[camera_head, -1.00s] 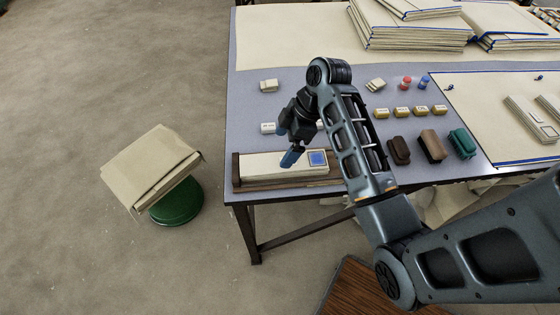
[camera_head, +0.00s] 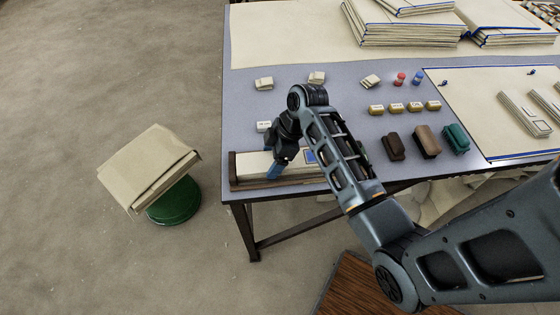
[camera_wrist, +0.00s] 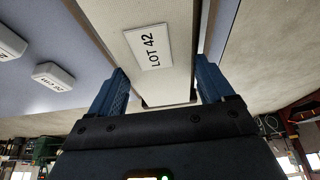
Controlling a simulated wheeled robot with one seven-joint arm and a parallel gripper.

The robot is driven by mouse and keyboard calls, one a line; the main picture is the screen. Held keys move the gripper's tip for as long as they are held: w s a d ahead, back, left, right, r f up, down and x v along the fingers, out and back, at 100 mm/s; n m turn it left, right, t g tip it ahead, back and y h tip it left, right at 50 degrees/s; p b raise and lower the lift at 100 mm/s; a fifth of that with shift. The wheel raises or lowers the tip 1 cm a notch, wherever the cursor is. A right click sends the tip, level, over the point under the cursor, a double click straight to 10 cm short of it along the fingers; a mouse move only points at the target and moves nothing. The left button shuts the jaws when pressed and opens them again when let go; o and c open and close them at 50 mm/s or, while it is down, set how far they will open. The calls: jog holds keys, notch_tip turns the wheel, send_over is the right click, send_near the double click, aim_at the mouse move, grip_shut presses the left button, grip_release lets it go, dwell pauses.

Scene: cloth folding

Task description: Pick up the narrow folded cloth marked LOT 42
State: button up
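The narrow folded cloth (camera_head: 252,165) is a cream strip lying in a dark wooden holder (camera_head: 234,172) at the table's near left corner. A blue square mark on its right part is partly hidden by my arm. In the wrist view, the cloth (camera_wrist: 172,82) carries a white label (camera_wrist: 150,47) reading LOT 42. My gripper (camera_head: 275,171) is over the cloth, pointing down. In the wrist view, my gripper (camera_wrist: 160,72) is open, with one blue finger on each side of the cloth. Whether either finger touches it, I cannot tell.
Small white blocks (camera_head: 264,84) lie behind the holder. Stacked folded cloths (camera_head: 405,28) lie at the back. A cloth-topped green stool (camera_head: 175,203) stands on the floor at left.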

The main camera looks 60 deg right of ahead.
jog(key=c, duration=0.7)
